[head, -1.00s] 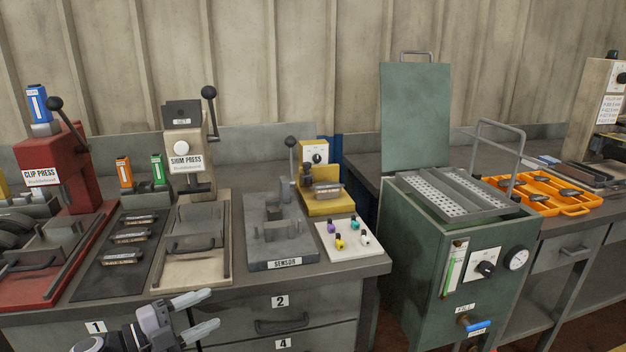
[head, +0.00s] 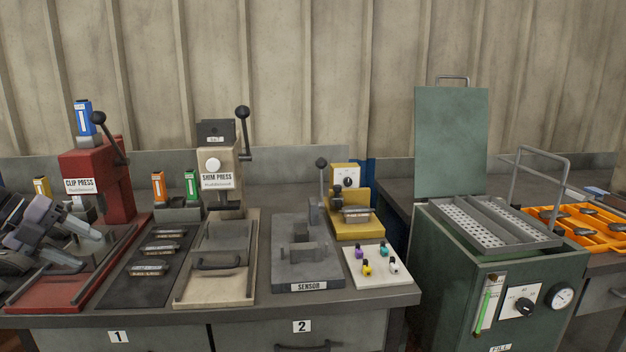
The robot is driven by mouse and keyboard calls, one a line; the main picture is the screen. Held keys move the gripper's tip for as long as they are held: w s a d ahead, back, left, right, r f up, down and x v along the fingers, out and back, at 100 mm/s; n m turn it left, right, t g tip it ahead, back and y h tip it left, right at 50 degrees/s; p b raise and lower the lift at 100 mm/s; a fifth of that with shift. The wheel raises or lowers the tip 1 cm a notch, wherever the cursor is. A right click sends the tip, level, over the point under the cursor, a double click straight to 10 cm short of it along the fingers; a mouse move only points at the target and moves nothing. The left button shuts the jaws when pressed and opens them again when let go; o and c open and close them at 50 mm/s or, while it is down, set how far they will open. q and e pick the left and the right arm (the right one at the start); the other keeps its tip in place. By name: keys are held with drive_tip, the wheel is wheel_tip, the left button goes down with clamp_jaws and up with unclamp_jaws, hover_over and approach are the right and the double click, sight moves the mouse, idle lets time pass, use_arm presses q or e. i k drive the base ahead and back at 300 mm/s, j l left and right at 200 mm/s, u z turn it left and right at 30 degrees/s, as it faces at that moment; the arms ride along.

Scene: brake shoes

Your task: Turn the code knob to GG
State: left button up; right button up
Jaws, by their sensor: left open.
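A small dark knob (head: 348,183) sits on the white dial face (head: 338,174) of the yellow stamping device (head: 350,225) on the bench; the dial's letters are too small to read. A second dark knob (head: 524,306) is on a white plate on the front of the green tank (head: 450,285). My left gripper (head: 90,249) is at the far left, in front of the red clip press, open, its fingers pointing right. It is well away from both knobs. I see nothing between its fingers. My right gripper is out of view.
The clip press (head: 110,180), shim press (head: 218,165) and sensor block (head: 308,268) stand in a row on the bench. A lever with a dark ball (head: 321,162) rises beside the yellow device. A white board (head: 356,278) with several coloured pegs lies before it. Orange tray (head: 612,244) at right.

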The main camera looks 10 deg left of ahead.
sight(347, 181)
drive_tip(key=i+l+z, duration=0.15)
drive_tip(key=l, duration=0.2)
drive_tip(key=i+l+z, duration=0.45)
drive_tip(key=i+z, duration=0.2)
drive_tip(key=i+j+z, duration=0.15)
drive_tip(key=i+j, duration=0.25)
drive_tip(key=i+j+u, duration=0.15)
drive_tip(key=j, duration=0.2)
